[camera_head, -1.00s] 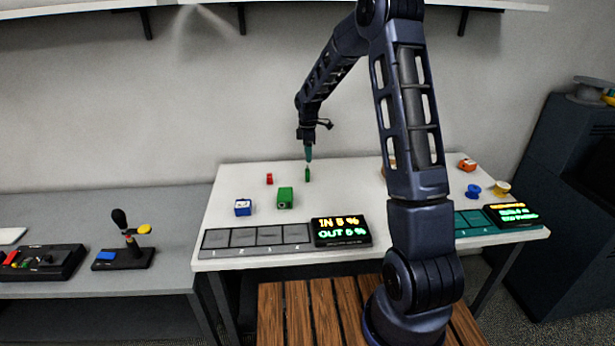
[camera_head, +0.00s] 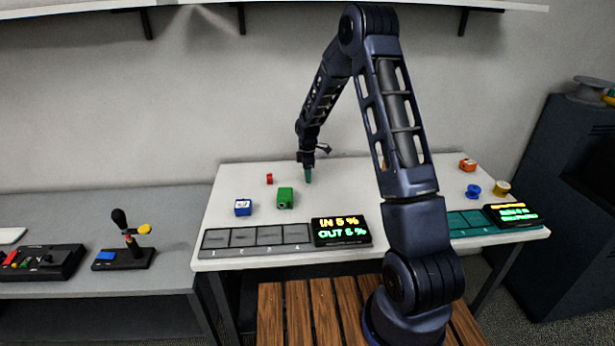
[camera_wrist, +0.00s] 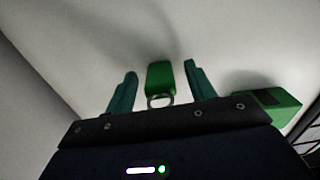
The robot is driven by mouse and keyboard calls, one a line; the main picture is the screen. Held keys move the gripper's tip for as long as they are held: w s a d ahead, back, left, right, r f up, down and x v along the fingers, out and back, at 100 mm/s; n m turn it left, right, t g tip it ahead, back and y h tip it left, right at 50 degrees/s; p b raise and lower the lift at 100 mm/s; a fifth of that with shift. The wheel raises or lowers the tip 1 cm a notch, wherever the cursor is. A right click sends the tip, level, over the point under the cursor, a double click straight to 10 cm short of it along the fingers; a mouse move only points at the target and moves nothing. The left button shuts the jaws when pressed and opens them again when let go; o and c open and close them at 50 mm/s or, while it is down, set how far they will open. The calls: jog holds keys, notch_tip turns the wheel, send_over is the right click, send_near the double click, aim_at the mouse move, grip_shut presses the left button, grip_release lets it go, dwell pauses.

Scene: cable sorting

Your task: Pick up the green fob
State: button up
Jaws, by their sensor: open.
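The green fob (camera_wrist: 160,76) lies between the two teal fingers of my gripper (camera_wrist: 158,85) in the wrist view, with its metal ring toward the palm. There are gaps between the fob and both fingers. In the head view my gripper (camera_head: 308,175) is down at the table near its back edge. It covers most of the fob there. My gripper is open and not closed on anything.
A green box (camera_head: 285,198) stands near the gripper; it also shows in the wrist view (camera_wrist: 268,106). A blue box (camera_head: 243,208) and a small red piece (camera_head: 269,179) are to the left. A grey numbered tray (camera_head: 256,238) and display (camera_head: 341,231) line the front.

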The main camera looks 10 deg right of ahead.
jog(key=shift+f, duration=0.1)
jog(key=c, duration=1)
jog(key=shift+c, duration=0.2)
